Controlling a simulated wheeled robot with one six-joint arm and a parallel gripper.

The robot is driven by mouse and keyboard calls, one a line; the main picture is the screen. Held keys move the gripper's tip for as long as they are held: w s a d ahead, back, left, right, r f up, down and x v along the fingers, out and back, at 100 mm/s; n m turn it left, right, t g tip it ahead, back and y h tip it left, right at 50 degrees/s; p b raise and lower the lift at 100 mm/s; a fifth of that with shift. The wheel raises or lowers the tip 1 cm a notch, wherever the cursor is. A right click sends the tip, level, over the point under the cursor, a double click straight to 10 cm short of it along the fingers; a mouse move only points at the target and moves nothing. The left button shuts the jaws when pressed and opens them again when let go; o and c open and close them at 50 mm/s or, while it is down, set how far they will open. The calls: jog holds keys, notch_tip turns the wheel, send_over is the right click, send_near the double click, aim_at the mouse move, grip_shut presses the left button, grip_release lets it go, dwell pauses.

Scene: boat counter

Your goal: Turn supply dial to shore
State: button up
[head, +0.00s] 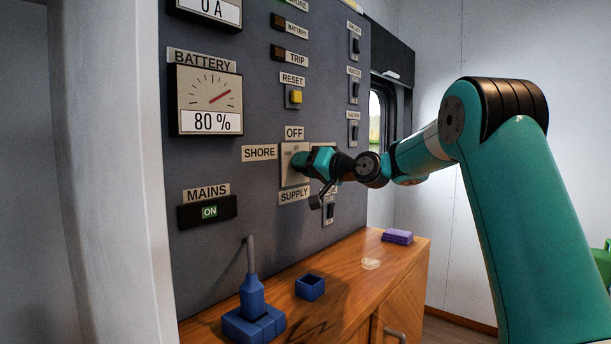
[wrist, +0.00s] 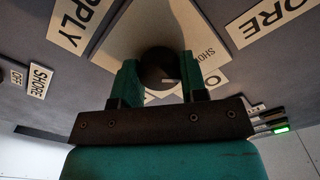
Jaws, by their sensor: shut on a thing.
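The supply dial (wrist: 158,66) is a round black knob on a pale square plate (wrist: 207,28). In the head view the plate (head: 289,178) shows on the grey panel, between the OFF label (head: 294,133), the SHORE label (head: 258,153) and the SUPPLY label (head: 294,197). My gripper (wrist: 158,78) is shut on the dial, with one teal finger on each side of it. In the head view my gripper (head: 302,163) covers the dial, and I cannot tell which way its pointer faces. The wrist view is tilted, with the SHORE label (wrist: 268,18) at upper right.
A BATTERY gauge (head: 207,100) reads 80 %. The MAINS display (head: 208,211) reads ON. Switches (head: 354,90) line the panel's right side. The wooden counter (head: 350,262) below holds a blue plug piece (head: 254,305), a small blue box (head: 310,287) and a purple block (head: 397,236).

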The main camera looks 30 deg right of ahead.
jog(key=shift+f, duration=0.1)
dwell(0.3)
jog(key=o, duration=0.9)
jog(key=b+v, duration=0.3)
jog(key=v, duration=1.4)
jog(key=shift+s+d, duration=0.1)
jog(key=shift+s, duration=0.1)
